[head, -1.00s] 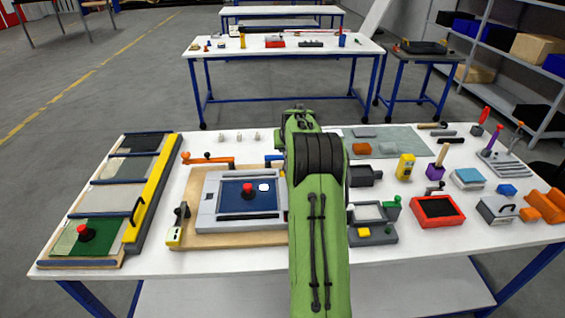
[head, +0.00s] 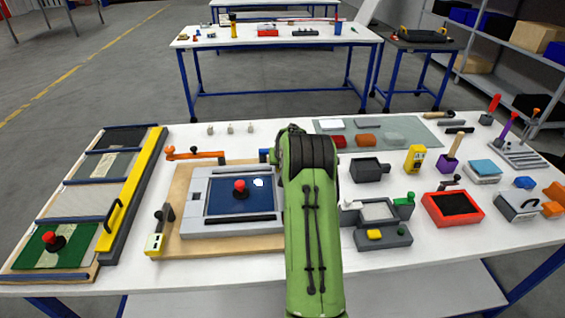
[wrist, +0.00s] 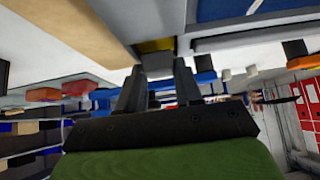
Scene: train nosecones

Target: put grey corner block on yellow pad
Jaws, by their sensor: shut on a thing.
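In the wrist view my gripper (wrist: 159,67) is shut on a small grey block, the grey corner block (wrist: 157,64), which shows between the fingertips. A yellow patch, the yellow pad (wrist: 155,45), shows just past the block, between the wooden board and the grey frame. I cannot tell whether block and pad touch. In the head view my green arm hides the gripper, the block and the pad. The grey frame (head: 195,213) with its blue panel (head: 225,202) lies on the wooden board (head: 172,247), left of my arm.
An orange lever (head: 195,153) stands behind the board. A grey fixture (head: 394,238) with a green knob and an open red box (head: 452,208) lie right of my arm. A grey mat (head: 408,130) carries several small blocks. The bare white table shows at the front.

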